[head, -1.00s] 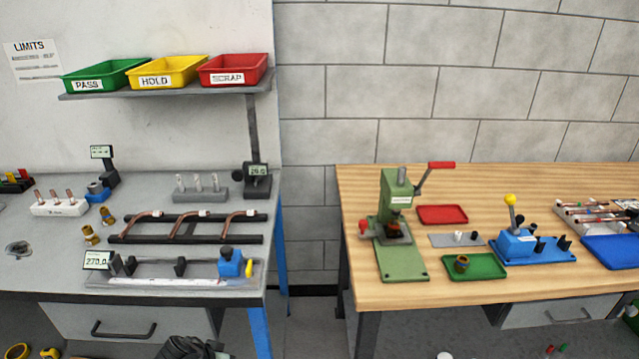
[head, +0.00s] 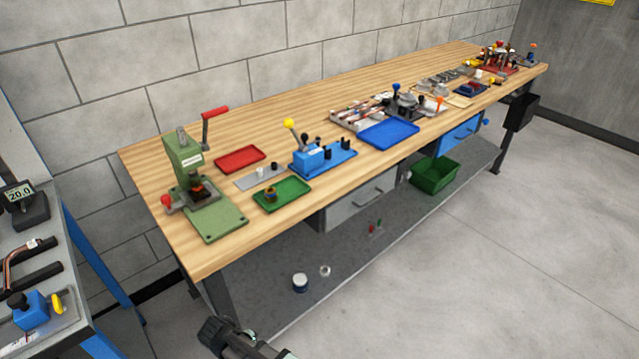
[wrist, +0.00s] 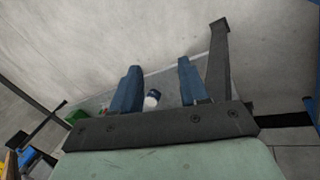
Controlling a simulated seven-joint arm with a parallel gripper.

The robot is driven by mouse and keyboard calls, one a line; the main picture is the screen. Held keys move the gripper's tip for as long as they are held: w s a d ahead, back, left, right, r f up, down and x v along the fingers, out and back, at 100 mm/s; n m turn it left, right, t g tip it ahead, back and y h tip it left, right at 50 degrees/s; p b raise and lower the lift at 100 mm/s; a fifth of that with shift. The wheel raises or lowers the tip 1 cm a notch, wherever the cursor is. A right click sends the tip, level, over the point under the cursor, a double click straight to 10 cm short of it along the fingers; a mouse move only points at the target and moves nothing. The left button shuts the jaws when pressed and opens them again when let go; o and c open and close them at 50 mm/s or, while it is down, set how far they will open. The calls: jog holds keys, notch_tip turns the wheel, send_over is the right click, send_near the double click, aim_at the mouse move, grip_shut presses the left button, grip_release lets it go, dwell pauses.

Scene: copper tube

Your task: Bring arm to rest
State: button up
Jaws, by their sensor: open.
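My gripper shows in the wrist view (wrist: 160,88), with its two blue fingers apart and nothing between them. Past the fingers, a small white and dark blue can (wrist: 152,99) shows some distance off on the grey lower shelf. In the head view only a dark part of my arm (head: 235,338) shows at the bottom edge, in front of the wooden bench (head: 290,115); the fingers are not visible there. My arm is apart from the bench top.
The bench carries a green press (head: 190,185), red tray (head: 240,158), green tray (head: 282,194), blue fixture (head: 335,160) and blue tray (head: 390,132). A green bin (head: 436,174) is on the lower shelf. A grey bench is at left. Open floor (head: 500,270) lies right.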

jog(key=d+f+m+g, duration=0.15)
jog(key=d+f, duration=0.25)
jog(key=d, duration=0.8)
jog(key=d+f+g, duration=0.3)
jog(key=d+f, duration=0.2)
jog(key=d, duration=0.7)
jog(key=s+d+f+m+g+y, duration=0.2)
jog(key=s+d+f+g+y, duration=0.1)
jog(key=s+d, duration=1.1)
jog(key=shift+s+d+f+m+g, duration=0.35)
jog(key=shift+d+f+g, duration=0.2)
jog(key=shift+f+g, duration=0.1)
jog(key=shift+o, duration=0.4)
